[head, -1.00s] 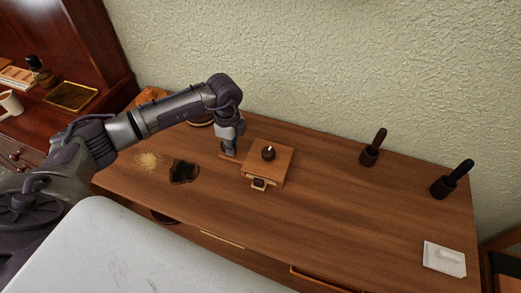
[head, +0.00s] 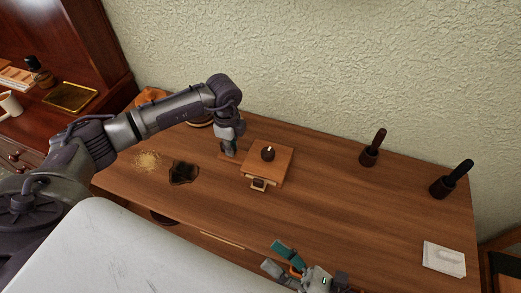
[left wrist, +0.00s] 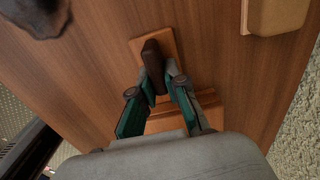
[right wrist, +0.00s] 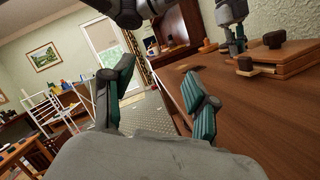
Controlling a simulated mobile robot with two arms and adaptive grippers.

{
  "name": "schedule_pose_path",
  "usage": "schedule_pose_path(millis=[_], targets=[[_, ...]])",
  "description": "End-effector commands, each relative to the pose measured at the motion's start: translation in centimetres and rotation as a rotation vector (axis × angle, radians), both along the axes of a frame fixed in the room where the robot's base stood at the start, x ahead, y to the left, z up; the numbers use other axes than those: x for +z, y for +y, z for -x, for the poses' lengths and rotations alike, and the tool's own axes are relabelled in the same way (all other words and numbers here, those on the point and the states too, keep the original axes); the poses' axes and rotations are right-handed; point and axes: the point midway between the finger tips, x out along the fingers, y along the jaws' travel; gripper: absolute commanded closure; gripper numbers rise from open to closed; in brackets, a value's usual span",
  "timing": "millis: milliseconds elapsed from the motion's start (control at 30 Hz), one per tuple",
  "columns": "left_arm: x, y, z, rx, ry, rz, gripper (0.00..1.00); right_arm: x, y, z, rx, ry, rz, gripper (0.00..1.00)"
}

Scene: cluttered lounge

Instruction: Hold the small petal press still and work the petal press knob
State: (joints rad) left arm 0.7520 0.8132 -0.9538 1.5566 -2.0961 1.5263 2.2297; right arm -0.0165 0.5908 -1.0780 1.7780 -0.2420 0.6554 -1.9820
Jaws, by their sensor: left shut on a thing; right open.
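The small petal press (head: 283,171) is a square wooden block on the desk. Its dark round petal press knob (head: 268,154) stands on top, and a small dark grip on a ledge (head: 259,184) juts from its front. My left gripper (head: 229,150) is at the press's left side. In the left wrist view its fingers (left wrist: 162,82) are shut on an upright dark grip (left wrist: 153,60) on a wooden ledge. The knob also shows in the right wrist view (right wrist: 274,39). My right gripper (head: 274,256) is open and empty at the desk's front edge, apart from the press.
Two dark-handled tools (head: 372,150) (head: 452,180) stand on the right of the desk (head: 340,205), near a white pad (head: 444,258). A dark mat (head: 183,173) and tan crumbs (head: 147,161) lie left.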

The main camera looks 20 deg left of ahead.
Motion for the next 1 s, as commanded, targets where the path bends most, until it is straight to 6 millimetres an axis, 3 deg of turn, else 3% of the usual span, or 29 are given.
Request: schedule_pose_path(millis=[200, 400, 700, 800, 1000], targets=[[0.0, 0.0, 0.0, 0.000, -0.001, 0.001, 1.00, -0.6, 3.4, -4.9, 0.112, -0.126, 0.110, 0.42], [0.0, 0.0, 0.0, 0.000, -0.001, 0.001, 1.00, -1.1, 5.5, -10.6, 0.198, -0.272, 0.276, 0.42], [0.0, 0.0, 0.0, 0.001, -0.001, 0.000, 1.00, -0.1, 5.4, -20.9, 0.231, -0.503, 0.565, 0.42], [0.0, 0.0, 0.0, 0.001, -0.001, 0.000, 1.00, 0.6, 5.0, -23.5, 0.222, -0.556, 0.632, 0.42], [0.0, 0.0, 0.0, 0.001, -0.001, -0.001, 1.00, 1.3, 4.7, -25.9, 0.211, -0.602, 0.691, 0.42]])
